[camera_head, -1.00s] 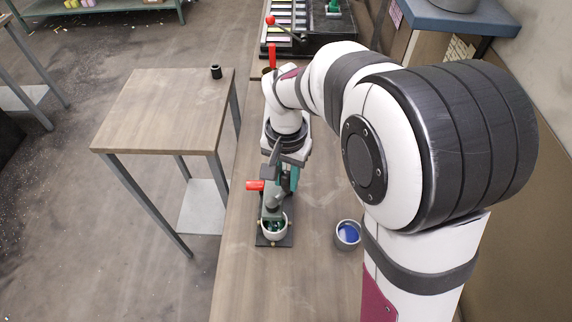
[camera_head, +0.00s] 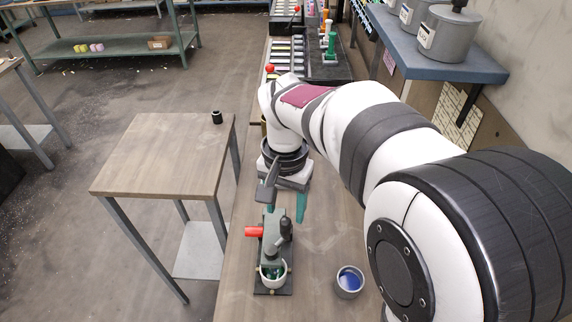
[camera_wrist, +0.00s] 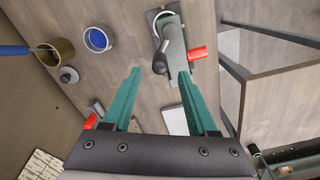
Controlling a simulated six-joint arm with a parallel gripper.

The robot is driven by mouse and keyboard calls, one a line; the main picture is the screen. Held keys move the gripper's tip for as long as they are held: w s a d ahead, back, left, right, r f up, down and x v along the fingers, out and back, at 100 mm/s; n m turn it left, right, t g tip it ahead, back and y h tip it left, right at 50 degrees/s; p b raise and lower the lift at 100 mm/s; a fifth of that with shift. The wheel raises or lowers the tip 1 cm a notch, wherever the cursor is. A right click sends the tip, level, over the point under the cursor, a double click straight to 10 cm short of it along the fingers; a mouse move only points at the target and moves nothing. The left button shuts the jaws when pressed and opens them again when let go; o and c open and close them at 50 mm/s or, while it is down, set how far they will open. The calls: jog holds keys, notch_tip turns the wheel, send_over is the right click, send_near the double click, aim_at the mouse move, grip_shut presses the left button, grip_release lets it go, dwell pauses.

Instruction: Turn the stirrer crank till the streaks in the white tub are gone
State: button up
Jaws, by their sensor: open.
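The stirrer (camera_head: 271,247) stands on a dark base on the workbench, with a red grip (camera_head: 254,231) out to its left and an upright dark knob (camera_head: 286,228); I cannot tell which is the crank's handle. The white tub (camera_head: 264,276) sits at its front, with dark green and pale patches inside, too small to judge as streaks. My gripper (camera_head: 287,206) is open, behind and above the stirrer. In the wrist view my gripper (camera_wrist: 160,73) has its two teal fingers apart, with the dark knob (camera_wrist: 160,66) showing between the fingertips and nothing held.
A grey cup of blue liquid (camera_head: 349,281) stands right of the stirrer. A side table (camera_head: 160,155) with a small black cup (camera_head: 217,117) is at left. Trays and rolls (camera_head: 308,55) lie at the bench's far end. A blue shelf (camera_head: 420,40) with grey canisters is at right.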

notch_tip(320, 180, up, 10)
jog(key=s+d+f, duration=0.2)
jog(key=s+f, duration=0.1)
jog(key=s, duration=0.4)
jog(key=s+d+f+y, duration=0.1)
jog(key=s+d+f, duration=0.2)
jog(key=s, duration=0.4)
jog(key=s+d+f+m, duration=0.1)
jog(key=s+d+f, duration=0.1)
jog(key=s+f, duration=0.2)
jog(key=s, duration=0.3)
jog(key=shift+s+d+y, duration=0.3)
jog(key=shift+d+y, duration=0.1)
jog(key=shift+w, duration=0.1)
notch_tip(320, 180, up, 9)
jog(key=n+h, duration=0.2)
jog(key=n, duration=2)
send_over(286, 220)
jog(key=shift+n, duration=0.3)
notch_tip(286, 220, down, 16)
jog(key=shift+r, duration=0.2)
